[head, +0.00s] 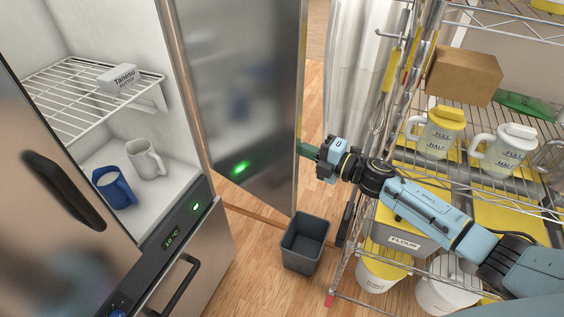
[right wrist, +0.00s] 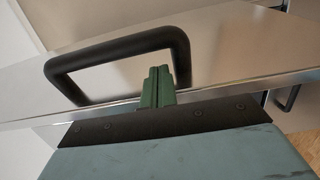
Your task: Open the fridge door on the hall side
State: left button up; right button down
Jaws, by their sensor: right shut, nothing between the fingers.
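The fridge door (head: 245,90) on the right stands open, swung out from the cabinet, with its grey inner face showing. The other fridge door (head: 25,165), at the left, has a black handle (head: 63,190). My right gripper (head: 306,150) is at the free edge of the open door, on its outer side. In the right wrist view, its green fingers (right wrist: 158,88) are shut and empty, within the outline of a black bar handle (right wrist: 120,55). I cannot tell whether they touch it. My left gripper is not in view.
The fridge interior shows a wire shelf (head: 75,95) with a Tanesu box (head: 117,78), a blue mug (head: 113,188) and a white mug (head: 146,158). A dark bin (head: 306,242) stands on the floor below the door. A wire rack (head: 480,175) with jugs and tubs crowds the right.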

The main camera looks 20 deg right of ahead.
notch_tip(320, 180, up, 10)
jog(key=p, duration=0.1)
jog(key=shift+s, duration=0.15)
dwell(0.4)
jog(key=shift+r, duration=0.1)
